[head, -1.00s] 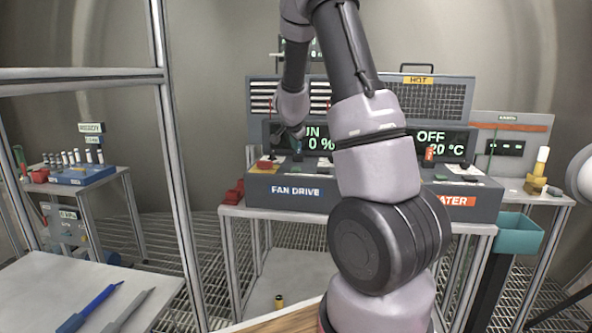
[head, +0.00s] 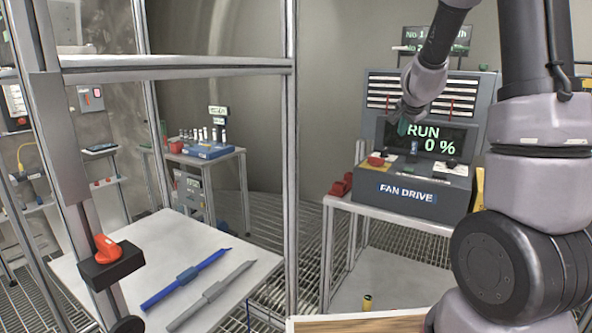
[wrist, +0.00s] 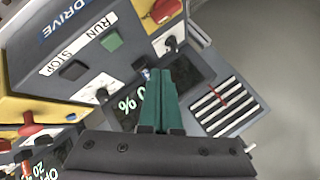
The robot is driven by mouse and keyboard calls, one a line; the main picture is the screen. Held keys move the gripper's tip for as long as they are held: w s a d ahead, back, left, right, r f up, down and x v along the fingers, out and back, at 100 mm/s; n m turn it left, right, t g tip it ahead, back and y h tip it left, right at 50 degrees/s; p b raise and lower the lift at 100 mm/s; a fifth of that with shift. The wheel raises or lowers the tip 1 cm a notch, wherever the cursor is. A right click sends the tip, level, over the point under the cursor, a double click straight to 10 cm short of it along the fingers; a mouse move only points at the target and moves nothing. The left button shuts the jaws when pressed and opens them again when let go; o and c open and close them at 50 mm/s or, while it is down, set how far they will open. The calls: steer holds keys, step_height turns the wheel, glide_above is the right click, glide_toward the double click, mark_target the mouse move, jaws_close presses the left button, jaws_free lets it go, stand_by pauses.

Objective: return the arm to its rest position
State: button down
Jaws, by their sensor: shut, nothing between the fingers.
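My gripper (head: 403,127) hangs in front of the fan drive console (head: 412,190) in the head view, at the left part of its display. In the wrist view my gripper's green fingers (wrist: 160,92) are together with nothing between them. They point toward the console's panel, near a small switch (wrist: 146,74); I cannot tell whether they touch it. The display (head: 432,138) reads RUN and 0 %. My arm stands raised and bent at the right of the head view and hides what is behind it.
A white table (head: 190,240) at the front left holds a blue tool (head: 185,278) and a grey tool (head: 212,296). A metal frame post (head: 291,150) stands between it and the console. A red knob (head: 107,248) is at the left. A tube rack (head: 206,150) stands farther back.

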steer(key=s+a+r+n+y, duration=0.5)
steer(key=s+a+r, duration=0.55)
steer(key=s, duration=0.35)
steer(key=s+a+n+g+h, duration=0.1)
steer(key=s+a+n+g, duration=0.1)
steer(key=s, duration=1.8)
steer(key=shift+r+n, duration=0.15)
steer(key=shift+n, duration=0.75)
steer(key=shift+w, duration=0.1)
